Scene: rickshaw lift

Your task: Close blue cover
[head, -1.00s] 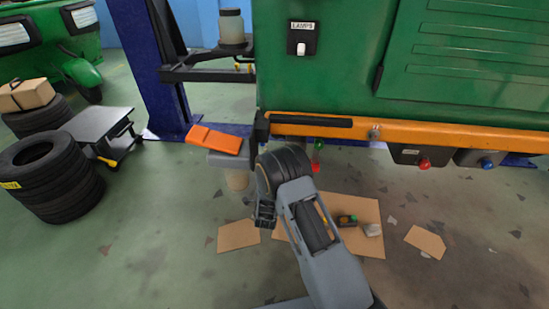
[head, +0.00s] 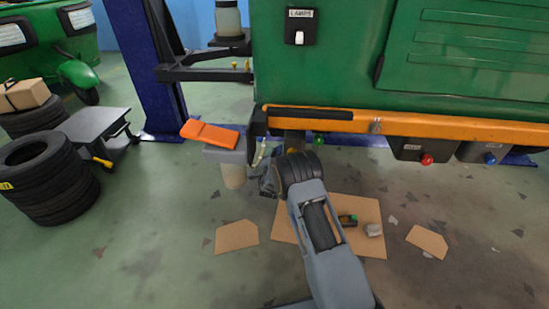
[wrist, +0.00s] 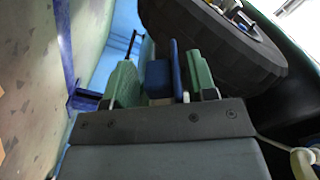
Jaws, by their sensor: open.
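In the wrist view my gripper (wrist: 160,76) is open, with its two green-padded fingers apart. Blue parts (wrist: 177,70) show between and beyond the fingers; I cannot tell whether they are the blue cover or whether the fingers touch them. In the head view my arm reaches under the left end of the orange bumper (head: 420,122), and its end is mostly hidden. A dark box with a blue knob (head: 489,158) hangs under the bumper at the right, apart from my arm. No plainly open blue cover shows there.
A dark box with a red knob (head: 427,158) hangs beside the blue-knobbed one. A tyre (wrist: 215,42) is close to my gripper. An orange piece (head: 208,134) lies on a grey stand. A blue lift post (head: 155,70), stacked tyres (head: 45,185) and floor cardboard (head: 237,237) stand around.

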